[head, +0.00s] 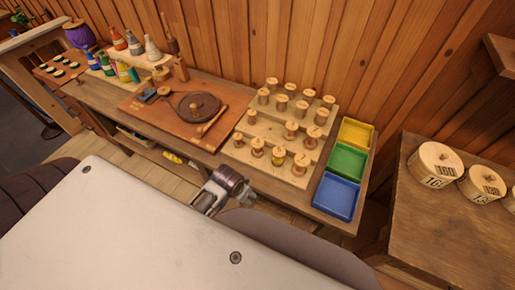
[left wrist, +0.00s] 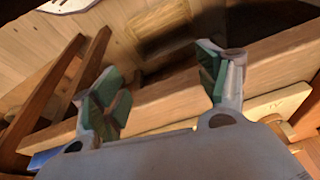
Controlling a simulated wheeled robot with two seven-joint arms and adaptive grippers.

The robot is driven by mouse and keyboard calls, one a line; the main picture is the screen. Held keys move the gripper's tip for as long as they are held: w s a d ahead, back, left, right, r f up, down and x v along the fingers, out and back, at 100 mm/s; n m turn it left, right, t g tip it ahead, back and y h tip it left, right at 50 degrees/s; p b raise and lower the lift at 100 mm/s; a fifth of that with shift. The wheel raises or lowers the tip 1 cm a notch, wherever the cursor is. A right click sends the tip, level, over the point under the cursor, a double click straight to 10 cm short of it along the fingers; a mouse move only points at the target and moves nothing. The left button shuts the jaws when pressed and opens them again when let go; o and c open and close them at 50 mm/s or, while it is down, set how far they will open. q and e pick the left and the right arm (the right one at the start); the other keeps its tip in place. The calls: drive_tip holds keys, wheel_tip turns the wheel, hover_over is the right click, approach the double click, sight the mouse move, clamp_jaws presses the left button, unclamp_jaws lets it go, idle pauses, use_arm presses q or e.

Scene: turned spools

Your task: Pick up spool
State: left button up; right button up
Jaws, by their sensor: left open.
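Several turned wooden spools stand upright in rows on a light stepped wooden rack (head: 262,127) on the bench in the head view. One front-row spool (head: 278,156) shows a yellowish band. My left gripper (head: 208,198) is low at the bench's front edge, in front of the rack and to its left, apart from the spools. In the left wrist view my left gripper (left wrist: 158,88) has its green-padded fingers wide apart with nothing between them. My right gripper shows in neither view.
Yellow (head: 356,133), green (head: 347,161) and blue (head: 336,196) trays stand right of the rack. A reddish board (head: 150,106) with a dark round disc (head: 198,106) lies left. Bottles stand farther left. Round numbered boxes (head: 435,166) stand on a side table (head: 425,215).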

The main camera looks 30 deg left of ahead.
use_arm(q)
drive_tip(key=w+d+r+m+h, duration=0.2)
drive_tip(key=w+d+r+m, duration=0.5)
drive_tip(key=w+d+r, duration=0.15)
wheel_tip(320, 180, up, 12)
drive_tip(key=m+g+y, duration=0.2)
drive_tip(key=m+g, duration=0.1)
drive_tip(key=m, duration=0.5)
hover_over(258, 141)
drive_tip(key=shift+a, duration=0.1)
idle(0.4)
drive_tip(key=shift+f, duration=0.1)
drive_tip(key=shift+s+f, duration=0.1)
drive_tip(key=shift+f, duration=4.15)
